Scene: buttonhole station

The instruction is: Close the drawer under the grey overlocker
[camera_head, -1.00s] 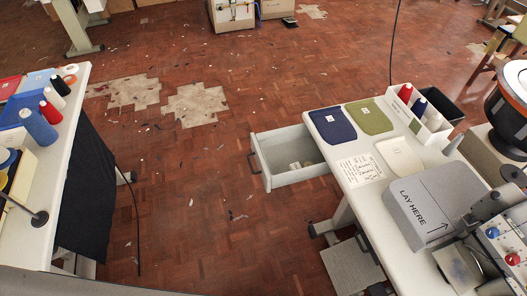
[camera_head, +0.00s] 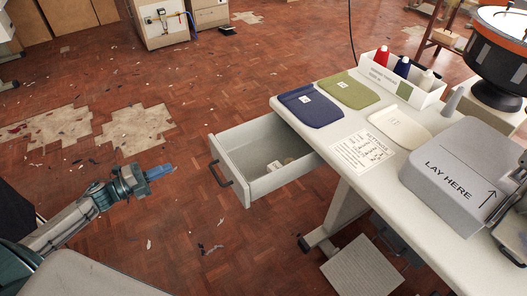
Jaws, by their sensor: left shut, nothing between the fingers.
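The drawer (camera_head: 262,187) is light grey and stands pulled out to the left from under the white table (camera_head: 365,212). Its dark handle (camera_head: 220,174) is on the front panel facing left. A few small pale items lie inside it. A grey machine body (camera_head: 450,180) marked "LAY HERE" stands on the table to the right; it looks like the overlocker, cut off by the right edge. My left gripper (camera_head: 162,171) is shut and empty, left of the handle and apart from it, above the floor. My right gripper is not in view.
Blue, green and cream fabric pieces (camera_head: 311,106) and a printed sheet (camera_head: 361,150) lie on the table. A white box with thread cones (camera_head: 405,82) stands at its back. A pedal plate (camera_head: 362,268) is on the floor below.

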